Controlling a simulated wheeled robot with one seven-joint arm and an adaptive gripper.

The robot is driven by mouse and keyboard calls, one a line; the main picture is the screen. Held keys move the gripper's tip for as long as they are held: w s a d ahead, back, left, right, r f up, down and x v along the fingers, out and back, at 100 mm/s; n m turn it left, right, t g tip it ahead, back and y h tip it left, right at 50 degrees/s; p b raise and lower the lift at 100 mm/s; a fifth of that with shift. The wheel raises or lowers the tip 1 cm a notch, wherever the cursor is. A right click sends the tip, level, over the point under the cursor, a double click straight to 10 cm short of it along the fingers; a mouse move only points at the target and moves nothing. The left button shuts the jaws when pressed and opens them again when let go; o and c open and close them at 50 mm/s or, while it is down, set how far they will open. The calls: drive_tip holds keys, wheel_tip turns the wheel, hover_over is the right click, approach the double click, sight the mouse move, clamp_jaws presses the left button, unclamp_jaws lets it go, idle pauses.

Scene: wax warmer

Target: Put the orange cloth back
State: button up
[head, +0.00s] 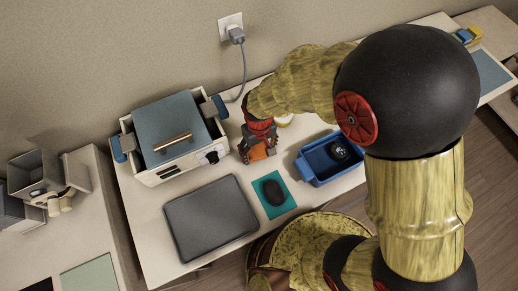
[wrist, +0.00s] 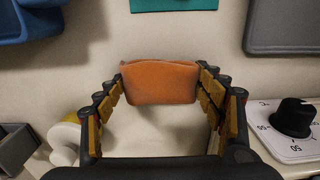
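The orange cloth (wrist: 160,82) sits between the two fingertips of my gripper (wrist: 159,84) in the wrist view, folded into a small block. Both fingertips meet its side edges, so my gripper appears shut on it. In the head view the cloth (head: 259,152) shows below my gripper (head: 258,146), close to the table top, just right of the wax warmer (head: 180,165). I cannot tell whether its underside touches the table. The warmer has a grey-blue lid (head: 170,125) and a black dial, which also shows in the wrist view (wrist: 294,117).
A blue bin (head: 318,168) holding a dark round object stands to the right. A teal mat (head: 286,206) with a black object on it lies in front, beside a dark grey pad (head: 210,218). A pale, yellowish round item (wrist: 66,136) stands close to one finger.

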sight(259, 150)
drive_tip(key=o, duration=0.4)
wheel_tip(259, 150, up, 12)
drive_tip(key=p, duration=0.2)
drive_tip(key=shift+r, duration=0.2)
idle(0.3)
drive_tip(key=s+d+r+m+t, duration=0.2)
drive_tip(key=s+d+r+m, duration=0.1)
drive_tip(key=d+r, duration=0.7)
drive_tip(key=s+d+r+m+t, duration=0.3)
drive_tip(key=s+d+r, duration=0.1)
drive_tip(key=d+r, duration=0.6)
drive_tip(key=d, duration=0.2)
drive_tip(key=shift+s+d+r+t, duration=0.25)
drive_tip(key=shift+d+r+t, duration=0.05)
drive_tip(key=shift+d+r, duration=0.1)
